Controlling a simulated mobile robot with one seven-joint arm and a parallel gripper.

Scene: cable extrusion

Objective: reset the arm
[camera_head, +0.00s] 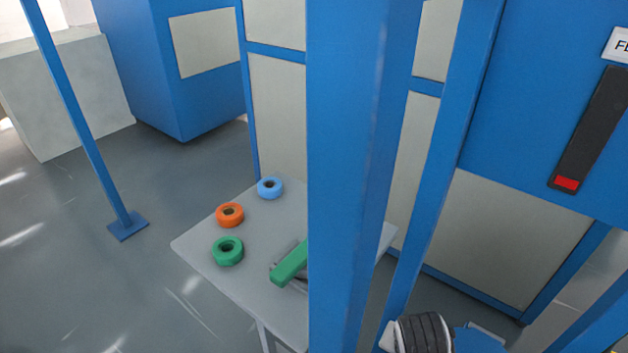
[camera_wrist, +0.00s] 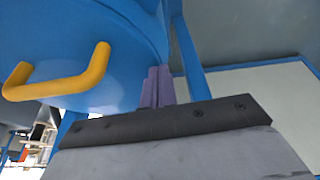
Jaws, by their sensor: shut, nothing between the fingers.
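My gripper (camera_wrist: 157,87) shows in the wrist view as two purple fingers. They stand close together beyond a dark bolted bar, and nothing shows between them. A blue rounded housing with a yellow handle (camera_wrist: 70,80) fills the upper left of that view. The fingers overlap its right edge in the picture; I cannot tell whether they touch it. In the head view the gripper's fingers cannot be made out. A black ribbed part with a white edge (camera_head: 424,333) shows at the bottom there, cut off by the frame.
A grey table (camera_head: 200,245) holds blue (camera_head: 270,188), orange (camera_head: 230,214) and green (camera_head: 228,251) rings. A green-handled tool (camera_head: 290,264) lies there, partly behind a wide blue post (camera_head: 355,180). Blue-framed machine panels stand behind. Open floor (camera_head: 160,270) lies at left around a thin post.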

